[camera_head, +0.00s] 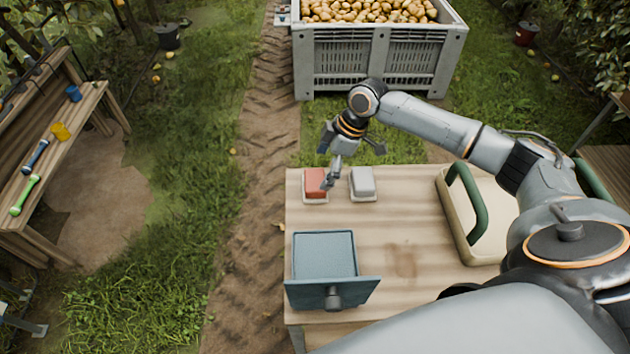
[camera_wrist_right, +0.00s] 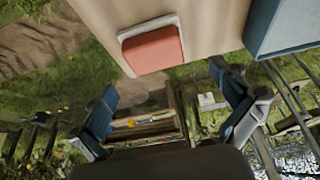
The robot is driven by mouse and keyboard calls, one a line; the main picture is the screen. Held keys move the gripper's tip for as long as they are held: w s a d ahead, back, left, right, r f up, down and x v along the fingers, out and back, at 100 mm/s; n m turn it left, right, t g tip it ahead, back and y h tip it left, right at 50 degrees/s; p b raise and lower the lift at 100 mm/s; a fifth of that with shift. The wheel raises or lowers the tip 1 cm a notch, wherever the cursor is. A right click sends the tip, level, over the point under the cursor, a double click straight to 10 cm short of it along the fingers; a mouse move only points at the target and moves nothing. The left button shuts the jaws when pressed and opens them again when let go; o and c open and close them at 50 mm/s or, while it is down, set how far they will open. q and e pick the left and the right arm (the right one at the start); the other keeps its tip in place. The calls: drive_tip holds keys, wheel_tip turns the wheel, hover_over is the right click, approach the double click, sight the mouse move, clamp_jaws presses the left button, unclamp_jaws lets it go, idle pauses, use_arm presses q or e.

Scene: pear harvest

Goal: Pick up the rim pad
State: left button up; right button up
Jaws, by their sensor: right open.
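Two small pads sit side by side on pale bases at the far left of the wooden table (camera_head: 420,235): a red pad (camera_head: 315,180) and a grey pad (camera_head: 363,180). I cannot tell from looks which one is the rim pad. My right gripper (camera_head: 329,182) points down close to the red pad and covers part of its right side. In the right wrist view the open gripper (camera_wrist_right: 170,105) is empty, and the red pad (camera_wrist_right: 152,50) lies beyond the fingers, apart from them. The grey pad does not show there.
A blue-grey box (camera_head: 325,255) with a front knob stands at the table's front left. A cream tray (camera_head: 455,215) with green handles is at the right, partly behind my arm. A grey crate (camera_head: 340,60) of pears stands behind. A side bench (camera_head: 50,150) holds tools.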

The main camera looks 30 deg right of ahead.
sight(317, 179)
drive_tip(key=x, duration=0.1)
drive_tip(key=p+x, duration=0.1)
drive_tip(key=x, duration=0.1)
drive_tip(key=shift+d, duration=0.3)
drive_tip(key=p+x, duration=0.1)
drive_tip(key=x, duration=0.2)
drive_tip(key=shift+w+f, duration=0.2)
drive_tip(key=shift+f, duration=0.4)
use_arm(q)
drive_tip(key=shift+w+d+r, duration=0.2)
drive_tip(key=shift+d+r, duration=0.35)
drive_tip(key=shift+r, duration=0.05)
drive_tip(key=shift+w+d+r, duration=0.2)
drive_tip(key=shift+d+r, duration=0.35)
use_arm(e)
drive_tip(key=c, duration=1)
drive_tip(key=shift+c, duration=0.2)
